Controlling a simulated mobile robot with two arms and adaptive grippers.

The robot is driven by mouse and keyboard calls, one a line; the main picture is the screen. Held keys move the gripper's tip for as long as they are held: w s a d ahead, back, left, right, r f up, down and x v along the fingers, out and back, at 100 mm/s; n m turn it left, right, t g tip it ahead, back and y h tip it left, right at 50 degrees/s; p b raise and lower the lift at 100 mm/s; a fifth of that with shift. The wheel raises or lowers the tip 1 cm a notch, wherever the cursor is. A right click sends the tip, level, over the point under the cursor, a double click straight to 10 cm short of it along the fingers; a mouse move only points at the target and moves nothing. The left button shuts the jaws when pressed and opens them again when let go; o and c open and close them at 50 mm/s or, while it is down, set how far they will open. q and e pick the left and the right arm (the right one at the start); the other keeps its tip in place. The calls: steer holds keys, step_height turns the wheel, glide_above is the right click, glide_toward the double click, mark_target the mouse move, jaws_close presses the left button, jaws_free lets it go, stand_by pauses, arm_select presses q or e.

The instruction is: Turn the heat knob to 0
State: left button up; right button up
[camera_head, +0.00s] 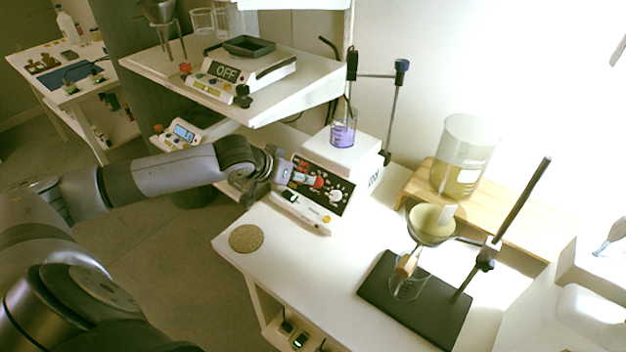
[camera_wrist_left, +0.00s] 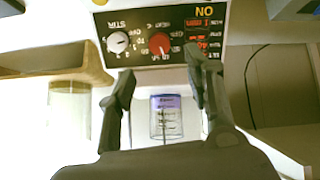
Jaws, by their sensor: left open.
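The hot plate stirrer (camera_head: 345,152) stands on the white table with a dark front panel (camera_head: 333,207). In the left wrist view the panel appears upside down, with a red knob (camera_wrist_left: 159,43) beside heat lettering and a white knob (camera_wrist_left: 118,42) under stir lettering. A red lit display (camera_wrist_left: 207,32) sits beside them; the exact knob setting is too small to read. My left gripper (camera_wrist_left: 160,82) is open, with its fingers on either side of the red knob in that view and apparently empty. In the head view it is at the panel's left side (camera_head: 282,178). Contact with the knob cannot be told.
A beaker of purple liquid (camera_head: 343,132) stands on the plate. A white device (camera_head: 303,212) lies before the panel. A cork ring (camera_head: 246,238) lies near the table's left edge. A filter stand (camera_head: 410,300) is at the right. A shelf (camera_head: 270,100) overhangs behind my left arm.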

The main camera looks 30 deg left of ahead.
mark_target(317, 182)
arm_select(q)
steer(key=x, duration=0.8)
steer(key=shift+w+f, duration=0.5)
jaws_close()
steer(key=shift+r, duration=0.1)
